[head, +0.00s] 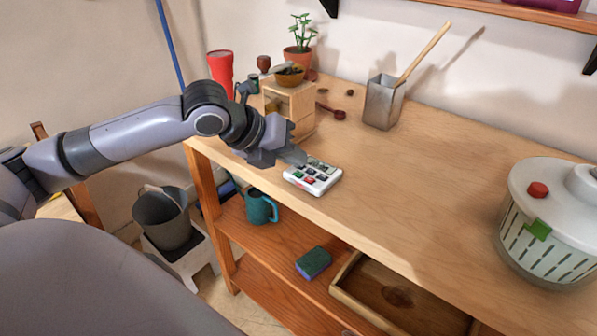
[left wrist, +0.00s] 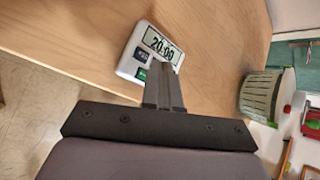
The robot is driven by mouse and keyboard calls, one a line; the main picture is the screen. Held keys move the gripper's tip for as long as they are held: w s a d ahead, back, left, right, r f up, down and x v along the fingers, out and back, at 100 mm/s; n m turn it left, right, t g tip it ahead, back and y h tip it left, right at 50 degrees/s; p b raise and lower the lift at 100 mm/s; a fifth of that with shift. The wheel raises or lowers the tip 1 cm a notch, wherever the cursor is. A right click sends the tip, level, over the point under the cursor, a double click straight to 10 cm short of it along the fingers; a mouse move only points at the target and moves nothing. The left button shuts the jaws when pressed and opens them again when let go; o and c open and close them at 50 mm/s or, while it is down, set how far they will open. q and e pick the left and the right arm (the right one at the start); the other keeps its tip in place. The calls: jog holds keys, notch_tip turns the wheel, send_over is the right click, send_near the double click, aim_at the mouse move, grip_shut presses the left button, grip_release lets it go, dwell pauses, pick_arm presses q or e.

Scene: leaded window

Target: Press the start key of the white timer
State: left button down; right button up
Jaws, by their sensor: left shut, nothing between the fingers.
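The white timer (head: 324,184) lies on the wooden bench top near its front edge, with several coloured keys, one green and one red among them. In the left wrist view the timer (left wrist: 126,67) shows 20:00 on its display, with a dark key and a green key (left wrist: 142,74) beside it. I cannot read the key labels. My left gripper (head: 297,156) is shut and empty, its tips at the timer's far left side in the head view. In the left wrist view its fingers cover part of the timer; whether they touch it I cannot tell. My right gripper is not in view.
A wooden box (head: 290,100) with a bowl on top stands behind my left gripper. A grey metal pot (head: 383,103) with a wooden stick stands at the back. A white slatted spinner (head: 545,225) stands at right. The bench between them is mostly clear.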

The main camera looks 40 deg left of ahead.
aim_at(294, 176)
pick_arm(q)
jog(key=shift+f, duration=0.1)
dwell(0.6)
jog(key=shift+f, duration=0.35)
jog(key=shift+f, duration=0.35)
dwell(0.4)
jog(key=shift+r+p, duration=0.1)
jog(key=shift+p, duration=0.3)
jog(key=shift+r+p, duration=0.7)
jog(key=shift+p, duration=0.35)
notch_tip(294, 176, up, 5)
jog(key=p, duration=0.5)
jog(key=shift+p, duration=0.35)
